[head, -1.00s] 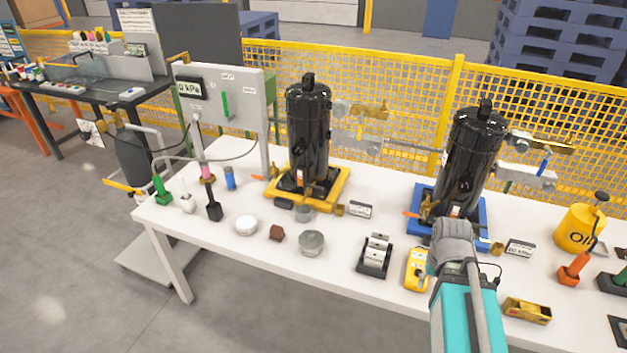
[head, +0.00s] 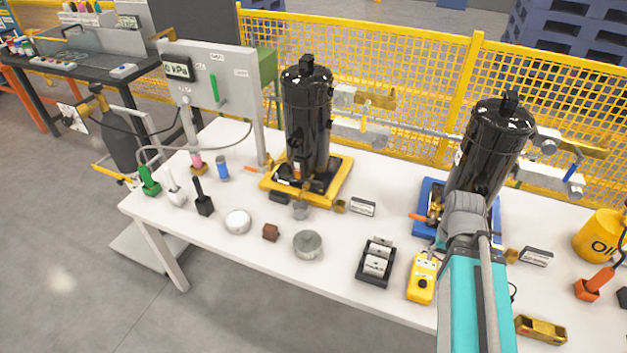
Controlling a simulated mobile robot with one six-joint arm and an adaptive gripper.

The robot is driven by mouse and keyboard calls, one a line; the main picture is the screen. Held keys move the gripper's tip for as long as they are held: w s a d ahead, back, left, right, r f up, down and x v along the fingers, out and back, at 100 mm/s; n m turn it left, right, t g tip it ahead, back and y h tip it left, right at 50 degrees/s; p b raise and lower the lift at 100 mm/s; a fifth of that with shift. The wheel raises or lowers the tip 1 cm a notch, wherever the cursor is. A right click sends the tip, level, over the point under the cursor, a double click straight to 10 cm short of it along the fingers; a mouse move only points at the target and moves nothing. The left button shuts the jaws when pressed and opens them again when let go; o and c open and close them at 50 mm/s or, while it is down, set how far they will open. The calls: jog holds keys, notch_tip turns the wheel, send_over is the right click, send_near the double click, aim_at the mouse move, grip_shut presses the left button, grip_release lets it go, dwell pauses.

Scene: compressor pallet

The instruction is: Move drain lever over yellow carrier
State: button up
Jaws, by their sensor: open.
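The yellow carrier (head: 331,192) is a flat frame under the left black tank (head: 306,120). A small orange lever (head: 254,169) sticks out at its left side. A similar orange lever (head: 418,217) sticks out at the left of the blue carrier (head: 427,190), under the right black tank (head: 487,150). I cannot tell for sure which one is the drain lever. My arm reaches up from the lower right, its grey wrist in front of the blue carrier. The wrist hides my gripper's fingers, so its contact with anything is hidden.
A yellow handheld device (head: 422,280) and a black holder with white rolls (head: 376,262) are near the table's front edge. A white cap (head: 237,221), a brown block (head: 271,232) and a grey cup (head: 307,244) stand left of them. A yellow mesh fence (head: 400,80) is behind.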

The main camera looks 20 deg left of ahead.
jog(key=shift+d, duration=0.1)
jog(key=w+a+f+n+t+h+b, duration=0.1)
jog(key=w+a+f+n+t+b, duration=0.2)
jog(key=w+a+n+t+b, duration=0.25)
jog(key=w+a+f+n+t+h+b, duration=0.2)
jog(key=w+a+f+n+t+b, duration=0.15)
jog(key=w+a+b, duration=0.4)
jog(key=a+n+t+y+b, duration=0.6)
jog(key=a+n, duration=0.5)
jog(key=a, duration=1.3)
jog(key=shift+r+y+b, duration=0.45)
jog(key=shift+y+b, duration=0.35)
jog(key=shift+b, duration=0.15)
